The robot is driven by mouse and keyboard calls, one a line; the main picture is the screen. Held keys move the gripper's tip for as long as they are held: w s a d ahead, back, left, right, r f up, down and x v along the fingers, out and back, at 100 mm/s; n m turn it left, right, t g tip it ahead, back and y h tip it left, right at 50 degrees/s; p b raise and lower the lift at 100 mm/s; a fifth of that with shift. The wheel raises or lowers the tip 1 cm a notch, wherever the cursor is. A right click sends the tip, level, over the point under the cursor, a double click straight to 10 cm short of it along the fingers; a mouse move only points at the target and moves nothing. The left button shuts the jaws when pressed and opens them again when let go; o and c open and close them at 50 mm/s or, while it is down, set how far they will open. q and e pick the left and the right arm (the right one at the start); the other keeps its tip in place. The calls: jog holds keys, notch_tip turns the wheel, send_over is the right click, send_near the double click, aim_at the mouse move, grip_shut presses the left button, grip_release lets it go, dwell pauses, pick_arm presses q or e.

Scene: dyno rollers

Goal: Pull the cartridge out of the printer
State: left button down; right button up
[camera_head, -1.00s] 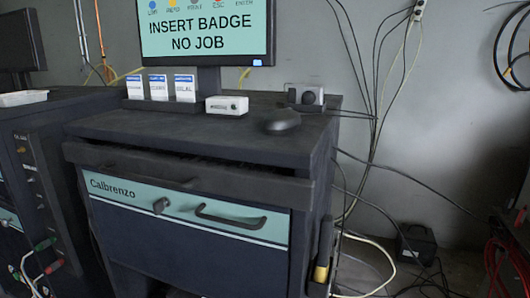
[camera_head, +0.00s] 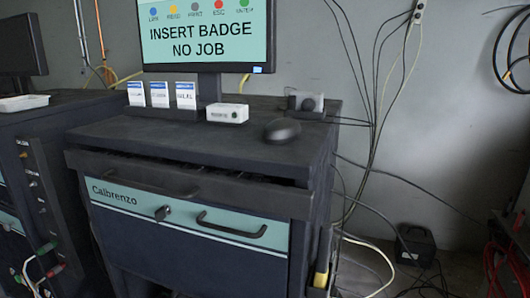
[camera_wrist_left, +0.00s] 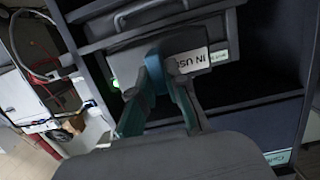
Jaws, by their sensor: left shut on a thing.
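In the left wrist view my left gripper (camera_wrist_left: 163,66) is shut on a dark blue block, which I take for the cartridge (camera_wrist_left: 165,48). A white label (camera_wrist_left: 193,62) reading "IN US", cut off at its end, sits to its right. The block is in front of a grey unit (camera_wrist_left: 122,52) with a small green light, in the dark opening of what looks like the printer (camera_wrist_left: 255,122). How far the cartridge sits inside I cannot tell. Neither gripper shows in the head view. My right gripper is in no view.
The head view shows a dark "Calbrenzo" cabinet (camera_head: 180,250) with a handle (camera_head: 232,222), a monitor (camera_head: 203,35) reading "INSERT BADGE NO JOB", and a mouse (camera_head: 282,130). Cables hang along the wall at right. Red cables (camera_wrist_left: 40,75) and white things lie left in the wrist view.

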pick_arm(q)
jog(key=f+p+v, duration=0.1)
jog(key=p+v, duration=0.1)
jog(key=v, duration=0.5)
jog(key=shift+s+a, duration=0.15)
jog(key=shift+s, duration=0.35)
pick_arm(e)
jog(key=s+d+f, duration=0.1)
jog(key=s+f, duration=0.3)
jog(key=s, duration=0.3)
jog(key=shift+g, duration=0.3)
pick_arm(q)
jog(key=shift+f, duration=0.15)
